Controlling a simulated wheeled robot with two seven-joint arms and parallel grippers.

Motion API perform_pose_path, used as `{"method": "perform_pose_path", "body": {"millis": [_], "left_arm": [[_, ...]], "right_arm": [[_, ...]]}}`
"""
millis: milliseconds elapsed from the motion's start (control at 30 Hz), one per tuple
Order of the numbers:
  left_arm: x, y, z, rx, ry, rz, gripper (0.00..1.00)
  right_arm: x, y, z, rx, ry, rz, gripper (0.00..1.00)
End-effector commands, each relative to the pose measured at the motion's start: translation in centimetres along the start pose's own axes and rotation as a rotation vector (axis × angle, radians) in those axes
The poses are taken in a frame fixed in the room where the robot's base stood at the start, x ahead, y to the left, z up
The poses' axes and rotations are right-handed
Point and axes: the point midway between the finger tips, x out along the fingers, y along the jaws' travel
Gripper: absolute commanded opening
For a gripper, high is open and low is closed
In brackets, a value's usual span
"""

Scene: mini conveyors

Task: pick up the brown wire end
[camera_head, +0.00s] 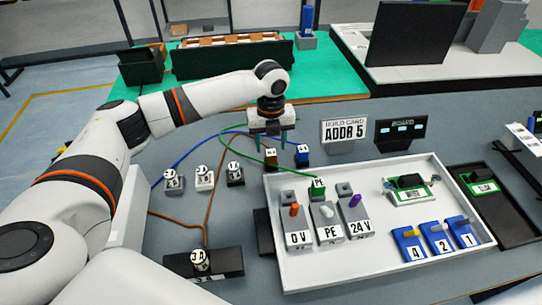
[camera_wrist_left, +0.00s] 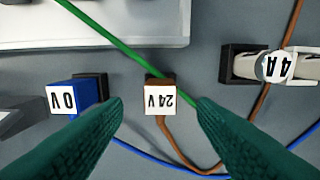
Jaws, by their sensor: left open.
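The brown wire end (camera_wrist_left: 160,82) is a small block with a white 24V label, lying on the grey table; its brown wire (camera_wrist_left: 178,148) loops away. It also shows in the head view (camera_head: 270,158), just below my left gripper (camera_head: 272,136). In the left wrist view my left gripper (camera_wrist_left: 158,108) is open, with its green fingers to either side of the label and nothing held. The brown end lies ahead, roughly centred between the fingertips. Whether the fingers are at its height I cannot tell. My right gripper is not in view.
A blue wire end (camera_wrist_left: 68,97) labelled 0V sits left of the brown one. A green wire (camera_wrist_left: 115,45) crosses close by the brown end. A white tray (camera_head: 400,265) holds terminals and blocks. Several numbered clips (camera_head: 205,180) stand left.

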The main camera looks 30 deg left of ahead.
Motion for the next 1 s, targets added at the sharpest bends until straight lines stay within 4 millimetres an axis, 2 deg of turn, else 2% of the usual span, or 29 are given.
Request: {"method": "perform_pose_path", "body": {"millis": [233, 533, 833, 1000], "left_arm": [[3.5, 0.0, 0.3, -0.001, -0.001, -0.002, 0.53], [4.1, 0.0, 0.3, 0.0, 0.0, -0.001, 0.53], [4.1, 0.0, 0.2, 0.0, 0.0, -0.001, 0.05], [4.1, 0.0, 0.2, 0.0, 0.001, -0.001, 0.04]], "right_arm": [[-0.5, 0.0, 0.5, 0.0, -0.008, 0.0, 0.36], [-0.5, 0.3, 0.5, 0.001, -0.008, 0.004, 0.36], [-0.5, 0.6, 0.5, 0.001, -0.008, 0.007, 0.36], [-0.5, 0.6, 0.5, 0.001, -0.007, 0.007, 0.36]]}}
